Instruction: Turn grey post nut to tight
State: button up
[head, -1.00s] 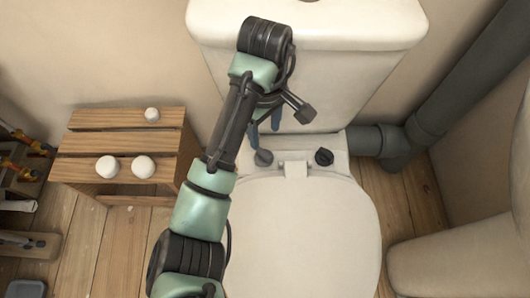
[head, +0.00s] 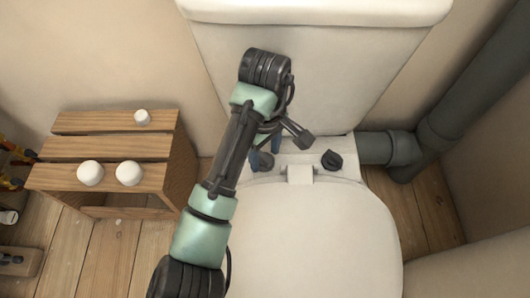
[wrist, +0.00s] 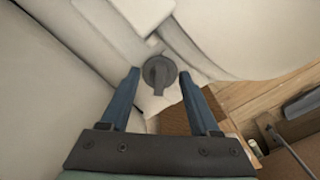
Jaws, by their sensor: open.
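The grey post nut (wrist: 159,72) is a round dark-grey disc with a raised bar across it, on the pale rear deck of the toilet. In the wrist view it appears between the tips of my two blue fingers, with space on both sides. My gripper (wrist: 159,76) is open and empty, pointing down at it. In the head view my gripper (head: 265,154) is over the nut's place at the left of the deck, and its fingers partly hide the nut. I cannot tell how far the fingertips are above the deck.
A darker nut (head: 331,160) sits on the right of the deck. The cistern (head: 330,70) rises behind and the closed lid (head: 310,240) lies in front. A wooden crate (head: 110,148) with white knobs stands left; a grey pipe (head: 390,148) runs at right.

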grip_shut()
